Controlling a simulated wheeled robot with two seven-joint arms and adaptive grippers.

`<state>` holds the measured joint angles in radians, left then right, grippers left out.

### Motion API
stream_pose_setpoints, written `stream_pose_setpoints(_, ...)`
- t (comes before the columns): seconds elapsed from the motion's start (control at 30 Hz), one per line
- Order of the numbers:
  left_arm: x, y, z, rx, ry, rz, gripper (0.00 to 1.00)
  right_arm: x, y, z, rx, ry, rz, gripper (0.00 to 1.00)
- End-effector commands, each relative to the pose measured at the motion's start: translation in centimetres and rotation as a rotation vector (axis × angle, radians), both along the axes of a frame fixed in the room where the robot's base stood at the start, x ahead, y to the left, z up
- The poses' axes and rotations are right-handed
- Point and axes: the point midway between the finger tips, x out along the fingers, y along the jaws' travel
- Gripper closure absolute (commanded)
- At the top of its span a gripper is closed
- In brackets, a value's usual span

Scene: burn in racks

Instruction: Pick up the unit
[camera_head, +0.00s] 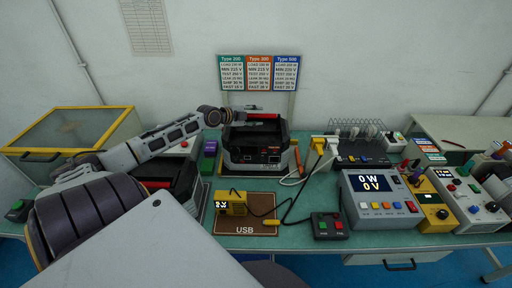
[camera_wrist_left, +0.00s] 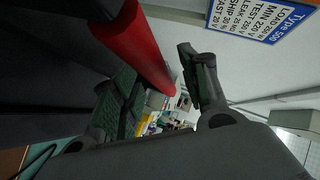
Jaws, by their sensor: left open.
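The unit (camera_head: 258,155) is a black and grey box with a red carry handle (camera_head: 263,116) on top, standing at the middle of the green bench. My left gripper (camera_head: 240,111) is at the left part of this handle. In the left wrist view the red handle (camera_wrist_left: 140,45) runs down close to one finger, and the gripper (camera_wrist_left: 165,90) has its fingers spread apart. I cannot tell whether a finger touches the handle. A second dark box (camera_head: 180,190) with a red handle sits at the left, partly hidden by my left arm. My right gripper is not in view.
A yellow-framed clear case (camera_head: 70,130) is at the back left. A brown USB mat (camera_head: 246,229) with a yellow meter (camera_head: 230,203) lies in front. A power meter (camera_head: 380,200) and other instruments fill the right. Type 200, 300 and 500 signs (camera_head: 259,73) hang behind.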

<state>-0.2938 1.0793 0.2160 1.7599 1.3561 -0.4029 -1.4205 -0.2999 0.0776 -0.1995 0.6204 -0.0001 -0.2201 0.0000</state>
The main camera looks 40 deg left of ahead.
Motion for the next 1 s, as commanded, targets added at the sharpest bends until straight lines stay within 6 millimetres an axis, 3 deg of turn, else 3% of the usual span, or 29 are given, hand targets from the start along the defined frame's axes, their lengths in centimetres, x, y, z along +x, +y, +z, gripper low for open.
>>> stream_pose_setpoints(0.4, 1.2, -0.3, -0.5, 0.000, 0.000, -0.001, 0.56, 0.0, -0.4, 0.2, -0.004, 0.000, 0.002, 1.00)
stream_pose_setpoints(0.93, 1.3, -0.3, -0.5, 0.001, 0.000, 0.000, 0.56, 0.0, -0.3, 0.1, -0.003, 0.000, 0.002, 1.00)
stream_pose_setpoints(1.0, 1.3, -0.3, -0.5, 0.000, 0.000, 0.000, 0.65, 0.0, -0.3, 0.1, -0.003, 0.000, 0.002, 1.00)
